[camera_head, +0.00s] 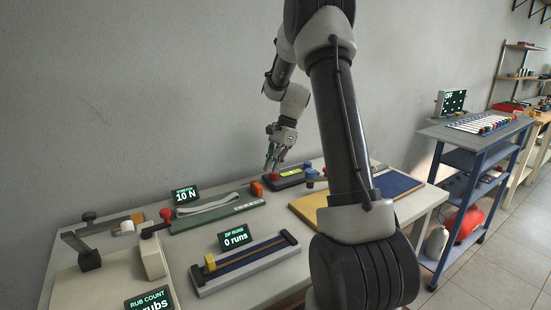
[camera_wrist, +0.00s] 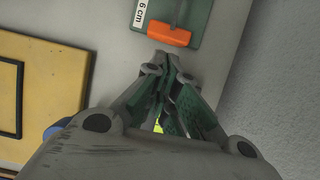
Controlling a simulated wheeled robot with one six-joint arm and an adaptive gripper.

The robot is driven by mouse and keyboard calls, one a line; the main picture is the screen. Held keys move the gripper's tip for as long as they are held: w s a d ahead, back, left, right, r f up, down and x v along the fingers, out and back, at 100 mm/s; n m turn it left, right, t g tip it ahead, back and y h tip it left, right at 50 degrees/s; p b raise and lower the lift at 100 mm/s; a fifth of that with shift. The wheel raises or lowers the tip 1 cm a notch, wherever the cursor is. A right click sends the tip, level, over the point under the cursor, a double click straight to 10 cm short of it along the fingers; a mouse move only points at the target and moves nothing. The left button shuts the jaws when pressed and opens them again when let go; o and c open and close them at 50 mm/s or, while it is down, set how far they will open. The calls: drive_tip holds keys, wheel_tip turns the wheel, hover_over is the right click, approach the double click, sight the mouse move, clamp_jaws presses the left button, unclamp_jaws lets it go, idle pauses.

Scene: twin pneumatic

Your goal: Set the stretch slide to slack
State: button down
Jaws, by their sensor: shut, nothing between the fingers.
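The stretch rig is a green board (camera_head: 215,218) with a pale band (camera_head: 208,204) along it, a red knob at its left end and an orange slide block (camera_head: 257,189) at its right end. A small display (camera_head: 185,195) behind it reads 10 N. My gripper (camera_head: 271,168) is shut and empty, above the table behind and a little right of the orange block. In the wrist view the orange block (camera_wrist: 169,34) lies just beyond my closed fingertips (camera_wrist: 166,60), beside a 6 cm label. I cannot tell whether they touch.
A black device (camera_head: 291,179) with a yellow label and red end stands close to my gripper. A yellow panel (camera_head: 310,207) lies to the right. A zip rig (camera_head: 243,262) with a display reading 0 runs is in front. The wall is close behind.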

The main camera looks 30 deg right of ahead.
sight(257, 183)
drive_tip(key=shift+x, duration=2.3)
drive_tip(key=a, duration=0.4)
drive_tip(key=shift+r, duration=0.1)
drive_tip(key=v, duration=1.1)
drive_tip(key=x, duration=1.1)
drive_tip(key=shift+w+d+f, duration=0.1)
drive_tip(key=shift+d+f, duration=0.1)
drive_tip(key=shift+f, duration=0.1)
